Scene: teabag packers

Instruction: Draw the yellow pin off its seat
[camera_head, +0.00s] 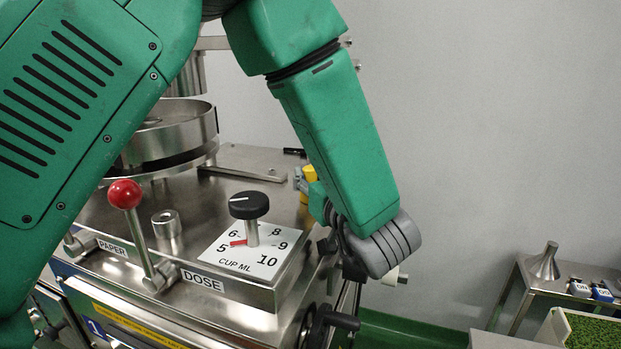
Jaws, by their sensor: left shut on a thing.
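My left arm comes in from the left, arches over the machine and comes down at its right end. The left gripper (331,241), dark and partly hidden by my grey wrist, is at the right edge of the dose panel. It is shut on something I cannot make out. A small yellow part (310,173) shows just left of my forearm, above the gripper; I cannot tell if it is the yellow pin. A pin seat cannot be made out. My right gripper is not in view.
A black dose knob (249,206) stands on the white scale plate (252,262). A red-ball lever (125,194) and a round steel bowl (168,135) are further left. A black crank handle (340,321) sits below the gripper. A side table (545,283) with a steel funnel (544,262) is at right.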

